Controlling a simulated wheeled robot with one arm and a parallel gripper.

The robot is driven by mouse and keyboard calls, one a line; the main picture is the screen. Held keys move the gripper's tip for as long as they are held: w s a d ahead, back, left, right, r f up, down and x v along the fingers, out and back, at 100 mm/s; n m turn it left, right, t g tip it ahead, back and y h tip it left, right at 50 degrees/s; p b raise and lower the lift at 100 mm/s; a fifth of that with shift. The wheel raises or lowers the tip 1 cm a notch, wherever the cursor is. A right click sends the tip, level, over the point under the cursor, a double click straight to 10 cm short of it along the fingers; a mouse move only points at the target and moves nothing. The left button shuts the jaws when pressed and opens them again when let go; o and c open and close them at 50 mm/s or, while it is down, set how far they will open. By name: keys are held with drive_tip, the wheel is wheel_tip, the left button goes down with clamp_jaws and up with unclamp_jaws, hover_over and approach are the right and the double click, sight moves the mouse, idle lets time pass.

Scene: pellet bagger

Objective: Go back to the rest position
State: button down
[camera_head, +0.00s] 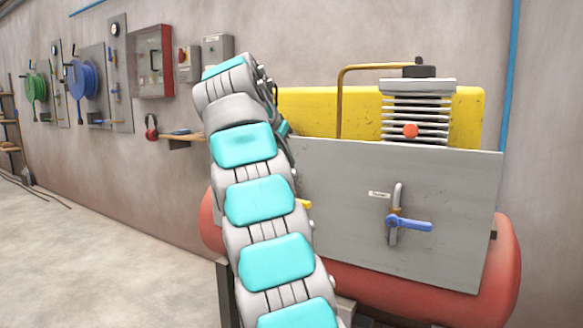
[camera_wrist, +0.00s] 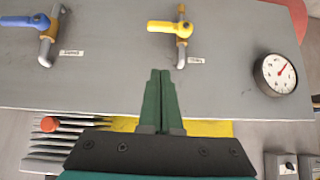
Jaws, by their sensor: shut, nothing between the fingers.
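My gripper (camera_wrist: 160,102) is shut and empty in the wrist view, its two dark green fingers together. It points at the grey panel (camera_wrist: 110,85), below the yellow valve handle (camera_wrist: 170,28) in that picture; I cannot tell the gap to the panel. The blue valve handle (camera_head: 408,224) is on the right of the panel in the head view and shows at the upper left of the wrist view (camera_wrist: 26,22). In the head view my arm rises up the middle and hides the panel's left part; the gripper's fingers cannot be made out there.
A round gauge (camera_wrist: 275,74) sits at the panel's right in the wrist view. Behind the panel are a yellow housing (camera_head: 310,105) and a finned cylinder (camera_head: 418,110); a red tank (camera_head: 505,265) lies below.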

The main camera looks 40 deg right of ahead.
drive_tip(key=shift+s+a+r, duration=0.15)
drive_tip(key=shift+a+r, duration=0.15)
drive_tip(key=shift+r, duration=0.05)
drive_tip(key=shift+a, duration=0.1)
drive_tip(key=s+a+f+n+g+y+p, duration=0.2)
drive_tip(key=s+a+f+n+y, duration=0.45)
drive_tip(key=s+a+f, duration=1)
drive_tip(key=s+a+f+n+g, duration=0.1)
drive_tip(key=s+a+f+n, duration=0.2)
drive_tip(key=s+a+f, duration=0.4)
drive_tip(key=s+a+f+n+g+y+p, duration=0.1)
drive_tip(key=s+a+f+n+g, duration=0.1)
drive_tip(key=s+a+f+n, duration=0.2)
drive_tip(key=s+a+f, duration=0.3)
drive_tip(key=s+f, duration=0.4)
drive_tip(key=s, duration=0.4)
drive_tip(key=shift+s+a, duration=0.15)
drive_tip(key=shift+a, duration=0.05)
